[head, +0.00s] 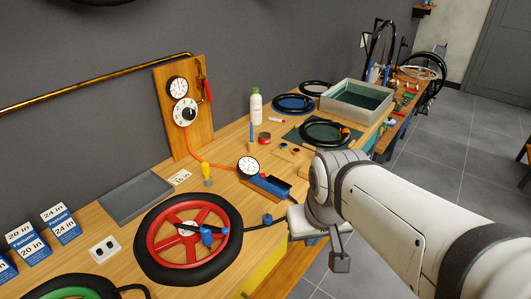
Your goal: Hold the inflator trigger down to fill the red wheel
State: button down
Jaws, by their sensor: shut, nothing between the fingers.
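The red wheel (163,241) with its black tyre lies flat at the front of the bench. A blue fitting (207,235) with black parts sits on its spokes, right of the hub. The inflator, a blue body (262,190) with a round white gauge (248,166), lies on the bench behind and right of the wheel. My gripper (270,219) is at the bench's front edge, right of the wheel and in front of the inflator. It is shut and empty, and looks apart from the inflator. My wrist hides part of it.
A wooden board (186,140) with a gauge and dial stands at the wall; an orange hose (212,164) runs from it towards the inflator. A yellow-topped tool (207,174), a grey tray (136,196), a white bottle (256,105) and a green wheel (75,294) are nearby.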

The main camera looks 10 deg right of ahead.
aim_at(270, 178)
jog(key=u, duration=2.05)
jog(key=k, duration=0.95)
jog(key=z, duration=1.75)
jog(key=i, duration=1)
